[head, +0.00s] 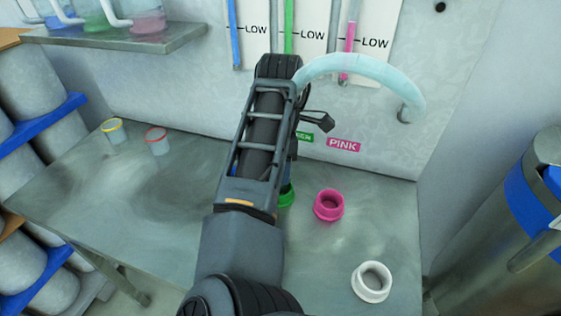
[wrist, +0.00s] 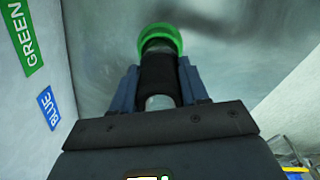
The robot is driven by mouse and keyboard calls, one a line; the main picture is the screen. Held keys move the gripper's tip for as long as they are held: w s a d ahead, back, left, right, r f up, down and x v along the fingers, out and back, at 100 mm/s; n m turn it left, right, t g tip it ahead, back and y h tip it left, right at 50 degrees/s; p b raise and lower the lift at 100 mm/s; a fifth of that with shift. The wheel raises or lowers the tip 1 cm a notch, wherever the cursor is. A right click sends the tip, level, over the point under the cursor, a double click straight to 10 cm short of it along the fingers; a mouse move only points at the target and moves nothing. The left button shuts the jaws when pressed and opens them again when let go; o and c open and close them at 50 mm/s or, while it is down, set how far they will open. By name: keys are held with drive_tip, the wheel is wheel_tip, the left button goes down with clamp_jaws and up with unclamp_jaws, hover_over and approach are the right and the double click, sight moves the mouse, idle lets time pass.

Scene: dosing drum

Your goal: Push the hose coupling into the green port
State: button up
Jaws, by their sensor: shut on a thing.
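The green port (head: 287,197) is a ring on the bench, partly hidden behind my arm in the head view. It also shows at the top of the wrist view (wrist: 160,37). My gripper (wrist: 158,82) is shut on the black hose coupling (wrist: 157,68), with one blue-grey finger on each side. The coupling's far end lines up with the green ring and overlaps its opening in the wrist view. I cannot tell how deep it sits. The pale blue hose (head: 365,68) arcs from the back wall towards my gripper; its near end is hidden.
A pink port (head: 329,205) and a white port (head: 371,282) stand to the right on the bench (head: 215,265). Two small cups, yellow-rimmed (head: 114,131) and red-rimmed (head: 157,140), stand at the back left. A steel drum (head: 535,215) is at the far right.

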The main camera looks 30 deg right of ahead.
drive_tip(key=shift+f, duration=0.2)
idle(0.4)
drive_tip(key=shift+f, duration=0.9)
drive_tip(key=o, duration=1.4)
wheel_tip(320, 180, up, 3)
drive_tip(key=p, duration=0.2)
drive_tip(key=shift+f+p, duration=0.15)
drive_tip(key=shift+p, duration=0.25)
drive_tip(key=shift+r, duration=2.1)
